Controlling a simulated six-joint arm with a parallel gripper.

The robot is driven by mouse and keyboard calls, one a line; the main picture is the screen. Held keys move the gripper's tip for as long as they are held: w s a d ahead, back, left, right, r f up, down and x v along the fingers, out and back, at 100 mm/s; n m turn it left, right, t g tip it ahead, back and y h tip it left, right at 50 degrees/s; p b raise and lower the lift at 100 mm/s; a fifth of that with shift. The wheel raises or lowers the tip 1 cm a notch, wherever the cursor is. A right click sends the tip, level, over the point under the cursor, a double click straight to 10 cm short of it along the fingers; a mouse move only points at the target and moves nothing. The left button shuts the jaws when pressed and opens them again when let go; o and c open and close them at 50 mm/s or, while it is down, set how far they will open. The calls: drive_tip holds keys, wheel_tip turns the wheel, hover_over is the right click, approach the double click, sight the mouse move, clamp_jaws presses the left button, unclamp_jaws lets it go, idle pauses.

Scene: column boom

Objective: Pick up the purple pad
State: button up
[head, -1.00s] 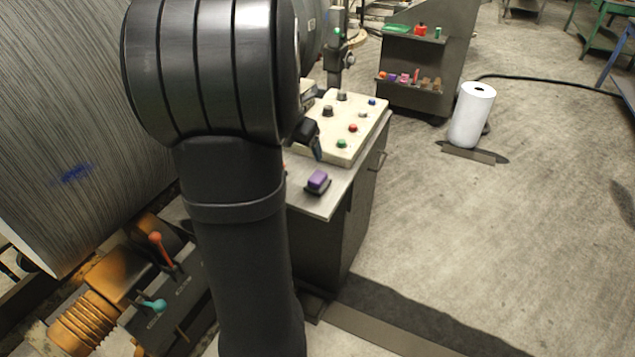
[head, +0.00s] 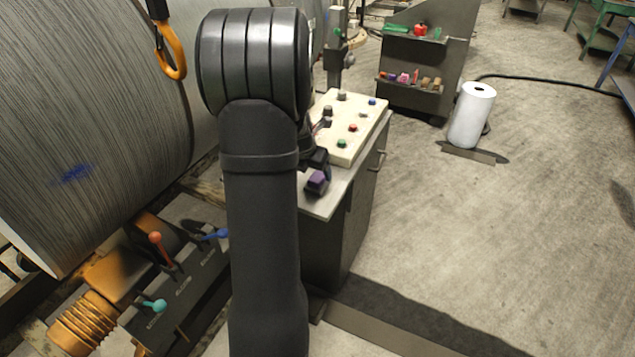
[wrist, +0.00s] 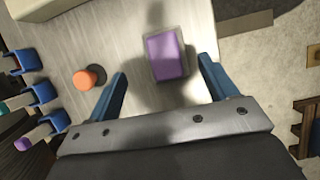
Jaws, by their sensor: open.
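The purple pad (head: 316,181) lies on the metal top of the control cabinet, near its front edge. In the head view my gripper (head: 318,160) shows as a dark shape just behind and above the pad, partly hidden by my arm.
An orange-topped round item (wrist: 89,78) stands left of the left finger. A sloped panel with knobs and buttons (head: 352,128) stands behind the pad. The cabinet top's right edge is close to the right finger.

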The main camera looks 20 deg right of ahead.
sight(317, 177)
drive_tip(key=x, duration=0.3)
drive_tip(key=shift+s+d+f, duration=0.2)
drive_tip(key=shift+d+f, duration=0.05)
drive_tip(key=shift+f, duration=0.1)
drive_tip(key=shift+w+d+f, duration=0.2)
drive_tip(key=shift+f, duration=0.4)
drive_tip(key=c, duration=1.1)
